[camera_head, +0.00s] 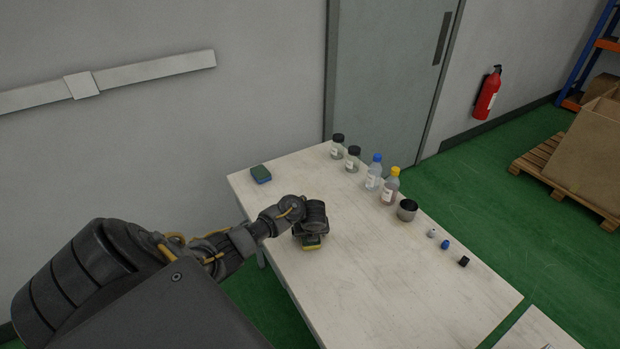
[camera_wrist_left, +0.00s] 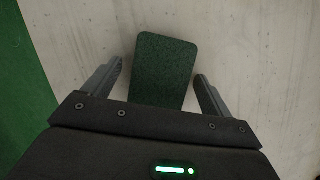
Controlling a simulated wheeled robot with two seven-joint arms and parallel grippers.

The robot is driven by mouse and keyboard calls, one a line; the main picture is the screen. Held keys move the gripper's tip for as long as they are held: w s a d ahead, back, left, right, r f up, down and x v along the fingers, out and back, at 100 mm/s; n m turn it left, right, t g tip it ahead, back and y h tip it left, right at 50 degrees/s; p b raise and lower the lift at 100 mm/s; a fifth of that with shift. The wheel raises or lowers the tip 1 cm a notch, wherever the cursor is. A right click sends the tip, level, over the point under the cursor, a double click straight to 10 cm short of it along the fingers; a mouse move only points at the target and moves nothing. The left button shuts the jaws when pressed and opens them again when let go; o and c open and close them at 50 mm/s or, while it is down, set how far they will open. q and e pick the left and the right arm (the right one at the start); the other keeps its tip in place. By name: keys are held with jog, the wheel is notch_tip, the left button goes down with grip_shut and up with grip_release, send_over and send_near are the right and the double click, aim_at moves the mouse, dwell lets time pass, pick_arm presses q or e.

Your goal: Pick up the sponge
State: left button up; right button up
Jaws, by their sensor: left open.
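A sponge with a dark green top and a yellow lower layer (camera_head: 311,243) lies on the white table (camera_head: 400,285), under my left gripper (camera_head: 312,233). In the left wrist view the sponge's green face (camera_wrist_left: 163,68) sits between the two fingers of my left gripper (camera_wrist_left: 160,85). The fingers are apart, with a gap on each side of the sponge. Its near end is hidden by the gripper body. A second sponge, green on top with a blue layer (camera_head: 261,174), lies at the table's back left corner. My right gripper is not in view.
Several bottles, among them a blue-capped one (camera_head: 374,171) and a yellow-capped one (camera_head: 390,186), stand along the table's far edge. A dark cup (camera_head: 407,210) and small caps (camera_head: 445,244) follow to the right. The table's middle and front are clear.

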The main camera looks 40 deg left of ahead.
pick_arm(q)
jog(key=shift+c, duration=0.3)
jog(key=c, duration=1.1)
jog(key=shift+r, duration=0.1)
notch_tip(320, 180, up, 3)
jog(key=shift+w, duration=0.1)
jog(key=shift+s+d+r+p, duration=0.8)
jog(key=shift+s+r+p, duration=0.85)
jog(key=shift+s, duration=0.6)
jog(key=shift+s+d+r+p, duration=0.85)
jog(key=shift+s+r+p, duration=0.8)
jog(key=shift+s, duration=0.55)
jog(key=shift+s+d+r+p, duration=0.8)
jog(key=shift+s+r+p, duration=0.6)
jog(key=shift+s+r, duration=0.7)
jog(key=shift+s+f, duration=0.15)
jog(key=shift+f, duration=0.05)
